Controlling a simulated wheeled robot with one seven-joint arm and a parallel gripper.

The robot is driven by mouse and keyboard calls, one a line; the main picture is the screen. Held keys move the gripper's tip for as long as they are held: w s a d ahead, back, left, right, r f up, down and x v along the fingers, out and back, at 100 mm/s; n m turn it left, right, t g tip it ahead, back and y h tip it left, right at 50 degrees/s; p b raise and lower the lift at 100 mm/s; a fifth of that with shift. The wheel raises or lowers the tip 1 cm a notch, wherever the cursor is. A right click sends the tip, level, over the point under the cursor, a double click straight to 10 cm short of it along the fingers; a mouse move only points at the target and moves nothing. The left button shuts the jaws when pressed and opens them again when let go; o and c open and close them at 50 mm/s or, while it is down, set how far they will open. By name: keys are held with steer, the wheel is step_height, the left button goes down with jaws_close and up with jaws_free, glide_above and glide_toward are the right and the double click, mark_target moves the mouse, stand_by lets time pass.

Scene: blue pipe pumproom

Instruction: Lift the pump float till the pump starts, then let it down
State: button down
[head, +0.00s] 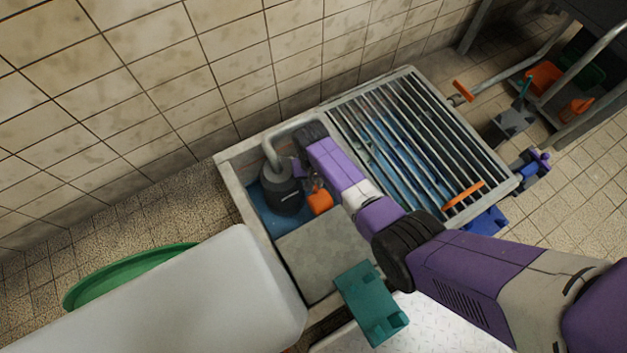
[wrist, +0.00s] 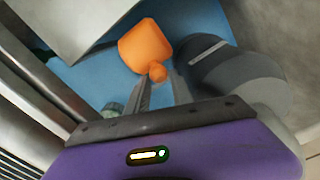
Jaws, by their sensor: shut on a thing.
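The pump float (head: 320,201) is an orange block with rounded edges in the sump, just right of the dark grey pump (head: 284,192). In the wrist view, the float (wrist: 145,45) lies just beyond my gripper (wrist: 160,84), over blue water. My gripper's two fingers are shut on a small round orange knob (wrist: 157,72) at the float's near side. The pump (wrist: 225,75) stands close to the right of the fingers. In the head view, my arm partly hides the gripper (head: 312,185). Whether the float is raised cannot be told.
A concrete rim (head: 238,200) edges the sump. A grey cover plate (head: 325,250) lies over its near part; a bar grating (head: 410,110) covers the right. A grey pipe (head: 275,150) rises from the pump. A teal bracket (head: 370,300) sits at the near edge.

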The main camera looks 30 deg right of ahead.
steer(key=shift+w+a+r, duration=0.3)
steer(key=shift+w+a, duration=0.2)
steer(key=shift+w, duration=0.2)
steer(key=c, duration=1.2)
jaws_free()
steer(key=w+r+p, duration=0.1)
steer(key=w+r, duration=0.5)
steer(key=shift+r, duration=0.3)
steer(key=shift+s+d+f, duration=0.1)
steer(key=shift+s+d, duration=0.1)
steer(key=shift+s, duration=0.05)
step_height(320, 180, up, 8)
steer(key=p, duration=0.4)
steer(key=shift+f, duration=0.1)
